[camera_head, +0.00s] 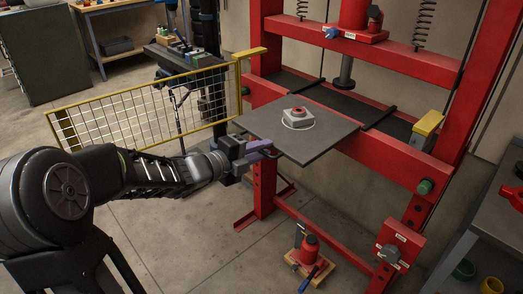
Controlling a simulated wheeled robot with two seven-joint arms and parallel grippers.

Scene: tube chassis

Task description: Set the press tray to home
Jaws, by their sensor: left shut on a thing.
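The press tray (267,129) is a flat dark grey plate that sticks out from the front of the red press. My left gripper (262,151) is at the tray's left front edge. It is shut on what looks like the tray's small purple handle, mostly hidden by the fingers. My right gripper does not show.
The red press frame (265,60) stands behind the tray, its ram (344,70) above and behind it. A yellow mesh guard (150,108) stands open at left. A red jack (309,252) is on the floor below. A grey bench (490,200) is at right.

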